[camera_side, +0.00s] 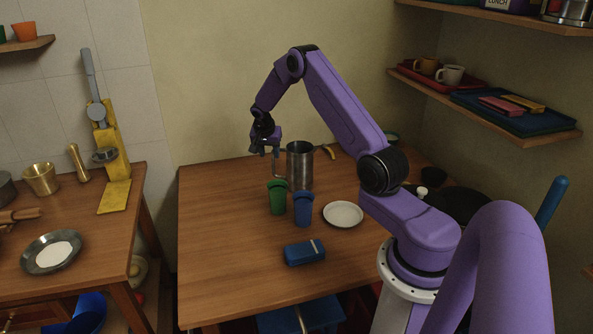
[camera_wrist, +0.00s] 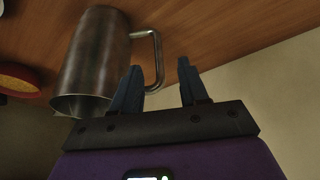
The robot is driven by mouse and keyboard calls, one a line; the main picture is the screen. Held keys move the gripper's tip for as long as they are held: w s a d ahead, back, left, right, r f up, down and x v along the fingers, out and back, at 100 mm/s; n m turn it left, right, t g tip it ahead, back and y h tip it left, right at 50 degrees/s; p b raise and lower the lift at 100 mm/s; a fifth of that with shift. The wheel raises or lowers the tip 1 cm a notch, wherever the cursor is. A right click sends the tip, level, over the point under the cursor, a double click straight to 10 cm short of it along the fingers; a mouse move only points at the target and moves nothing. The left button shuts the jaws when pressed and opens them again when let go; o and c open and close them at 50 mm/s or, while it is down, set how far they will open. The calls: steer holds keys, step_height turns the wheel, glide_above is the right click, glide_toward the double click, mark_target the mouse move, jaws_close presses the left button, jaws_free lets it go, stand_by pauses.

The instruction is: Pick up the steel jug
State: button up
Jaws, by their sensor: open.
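The steel jug (camera_side: 300,167) is a tall grey metal cylinder standing upright on the wooden table, toward the back. It also shows in the wrist view (camera_wrist: 93,60), with its handle (camera_wrist: 154,62) on the side toward my fingers. My gripper (camera_side: 269,151) is at the jug's left in the side view, near the handle. In the wrist view my gripper (camera_wrist: 157,88) is open, and its two dark fingers point toward the table. One finger is close to the handle; I cannot tell whether they touch. Nothing is held.
A green cup (camera_side: 277,198) and a blue cup (camera_side: 303,208) stand in front of the jug. A dark pan (camera_side: 458,204) is at right. The table's left part is clear.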

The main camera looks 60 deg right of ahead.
mark_target(273, 164)
steer(key=shift+x, duration=3.6)
steer(key=shift+s, duration=0.15)
jaws_close()
steer(key=shift+r, duration=0.15)
